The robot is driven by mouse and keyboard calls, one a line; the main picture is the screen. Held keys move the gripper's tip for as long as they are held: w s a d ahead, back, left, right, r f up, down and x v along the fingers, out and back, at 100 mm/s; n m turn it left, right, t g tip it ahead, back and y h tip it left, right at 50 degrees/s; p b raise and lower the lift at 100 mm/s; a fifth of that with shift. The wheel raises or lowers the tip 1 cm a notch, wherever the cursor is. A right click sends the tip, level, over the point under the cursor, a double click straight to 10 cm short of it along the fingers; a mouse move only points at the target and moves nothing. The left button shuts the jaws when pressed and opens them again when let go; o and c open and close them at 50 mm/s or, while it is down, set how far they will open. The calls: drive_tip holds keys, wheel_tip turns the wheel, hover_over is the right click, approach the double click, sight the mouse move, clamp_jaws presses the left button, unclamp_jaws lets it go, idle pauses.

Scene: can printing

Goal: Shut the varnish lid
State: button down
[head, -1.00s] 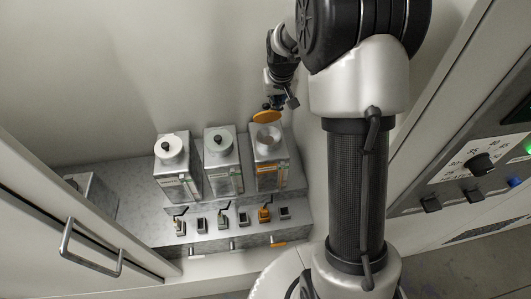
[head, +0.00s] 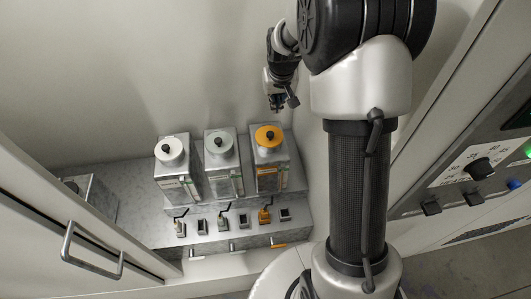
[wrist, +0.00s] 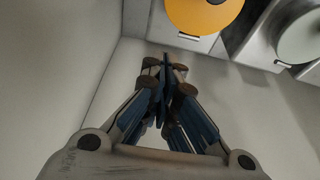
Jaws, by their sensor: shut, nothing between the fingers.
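The orange varnish lid (head: 268,135) with a black knob lies flat over the opening of the rightmost metal canister (head: 268,175), which has an orange label. The lid also shows at the top of the wrist view (wrist: 203,10) as an orange disc. My gripper (head: 278,105) is above and just behind the lid, apart from it. In the wrist view my gripper's fingers (wrist: 168,68) are together with nothing between them.
Small taps and blocks line the lower ledge in front. A cabinet door with a handle (head: 90,250) is at left; a control panel (head: 475,170) is at right.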

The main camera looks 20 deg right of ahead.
wheel_tip(320, 180, up, 7)
drive_tip(key=p, duration=0.4)
idle(0.5)
